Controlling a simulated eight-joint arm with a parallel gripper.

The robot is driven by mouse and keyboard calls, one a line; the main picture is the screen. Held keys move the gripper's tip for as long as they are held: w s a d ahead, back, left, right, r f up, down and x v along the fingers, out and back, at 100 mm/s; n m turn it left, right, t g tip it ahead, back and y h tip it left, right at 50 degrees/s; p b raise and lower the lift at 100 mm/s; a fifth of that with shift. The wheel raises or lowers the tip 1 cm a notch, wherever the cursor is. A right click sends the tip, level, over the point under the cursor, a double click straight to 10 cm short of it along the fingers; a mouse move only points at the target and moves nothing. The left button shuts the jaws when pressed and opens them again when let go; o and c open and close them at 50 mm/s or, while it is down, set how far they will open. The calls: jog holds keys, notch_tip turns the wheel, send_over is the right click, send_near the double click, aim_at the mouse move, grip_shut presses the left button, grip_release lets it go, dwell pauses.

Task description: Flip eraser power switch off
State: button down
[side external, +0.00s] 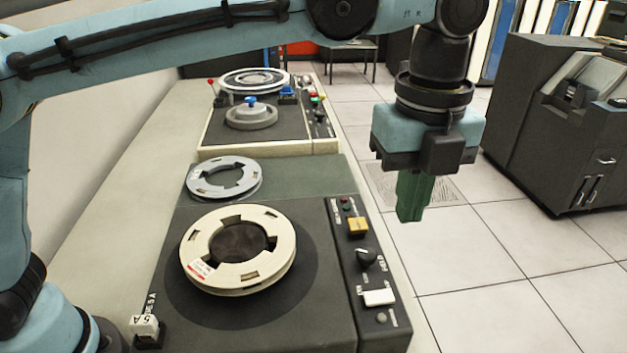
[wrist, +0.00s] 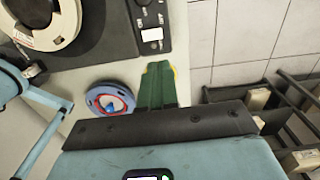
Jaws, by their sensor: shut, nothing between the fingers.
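The dark eraser unit (side external: 310,325) stands on the bench, with a control panel along its right side. The panel carries a white switch (side external: 379,298), a black knob (side external: 366,258) and a yellow square button (side external: 358,227). The white switch also shows in the wrist view (wrist: 152,34), but its on or off position is too small to tell. A cream reel (side external: 273,262) lies on the unit. My gripper (side external: 411,215) has its green fingers shut and empty, pointing down, apart from the panel. In the wrist view the closed fingers (wrist: 157,68) appear just below the panel's end.
A grey reel (side external: 198,184) lies behind the unit. A second machine (side external: 222,142) with red and green controls stands farther back. A dark cabinet (side external: 525,120) stands at right across open tiled floor.

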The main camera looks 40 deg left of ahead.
aim_at(390, 295)
jog(key=shift+s+d, duration=0.1)
jog(key=shift+d, duration=0.1)
notch_tip(390, 295, down, 14)
dwell(0.9)
jog(key=shift+f, duration=0.2)
jog(key=shift+a, duration=0.1)
dwell(0.4)
jog(key=shift+s+a+r, duration=0.3)
jog(key=shift+s+a, duration=0.15)
